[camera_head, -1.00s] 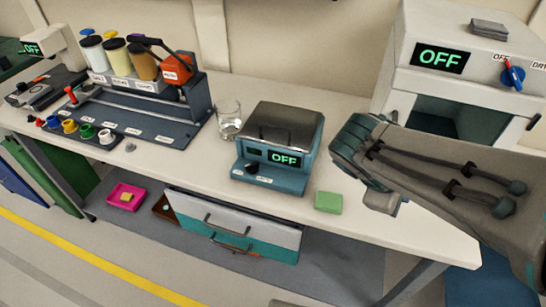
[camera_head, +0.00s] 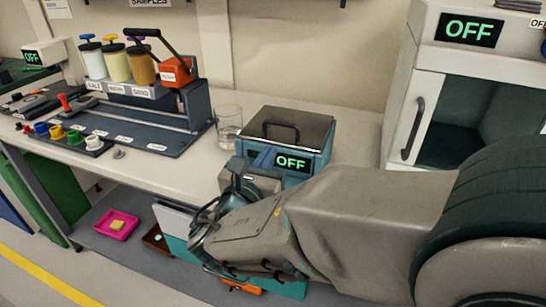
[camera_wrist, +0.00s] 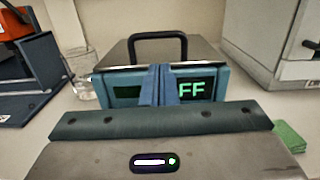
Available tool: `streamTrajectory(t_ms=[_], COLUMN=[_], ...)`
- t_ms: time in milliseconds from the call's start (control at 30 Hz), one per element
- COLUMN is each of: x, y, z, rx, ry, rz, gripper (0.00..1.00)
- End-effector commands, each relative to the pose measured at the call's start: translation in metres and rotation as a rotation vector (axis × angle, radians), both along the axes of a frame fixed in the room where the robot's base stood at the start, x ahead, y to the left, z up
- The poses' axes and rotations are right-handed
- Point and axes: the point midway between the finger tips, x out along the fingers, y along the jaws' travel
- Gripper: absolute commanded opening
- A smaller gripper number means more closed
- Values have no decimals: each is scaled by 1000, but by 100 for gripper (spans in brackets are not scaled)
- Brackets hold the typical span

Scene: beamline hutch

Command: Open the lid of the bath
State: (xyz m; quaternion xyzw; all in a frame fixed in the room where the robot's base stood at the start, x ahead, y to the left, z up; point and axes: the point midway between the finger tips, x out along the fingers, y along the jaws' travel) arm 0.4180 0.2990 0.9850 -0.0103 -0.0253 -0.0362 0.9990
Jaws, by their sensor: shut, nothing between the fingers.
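The bath (camera_head: 318,165) is a teal box on the bench with a display reading OFF on its front. Its grey metal lid (camera_head: 310,125) lies flat and closed, with a dark bar handle (camera_head: 282,131) standing up on top. In the wrist view the lid (camera_wrist: 195,50) and handle (camera_wrist: 158,36) are beyond my fingers. My gripper (camera_head: 238,165) is in front of the bath at its left side. In the wrist view my gripper (camera_wrist: 159,70) is shut and empty, its blue fingers below the handle and overlapping the display. My arm hides the bath's lower front.
A glass beaker (camera_head: 228,125) stands close to the bath's left. A rack with jars (camera_head: 115,62) and an orange-red lever device (camera_head: 175,72) is farther left. A white cabinet (camera_head: 428,85) stands at the right. A green block (camera_wrist: 290,137) lies right of the bath.

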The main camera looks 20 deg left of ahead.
Motion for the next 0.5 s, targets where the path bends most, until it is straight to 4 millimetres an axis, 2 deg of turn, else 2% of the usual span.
streamTrajectory(t_ms=[100,300,500], x=[24,53,65], y=[-3,-5,-6], z=[0,1,3], rx=[0,0,1], ry=[2,2,2], rz=[-4,-3,-2], gripper=[0,0,0])
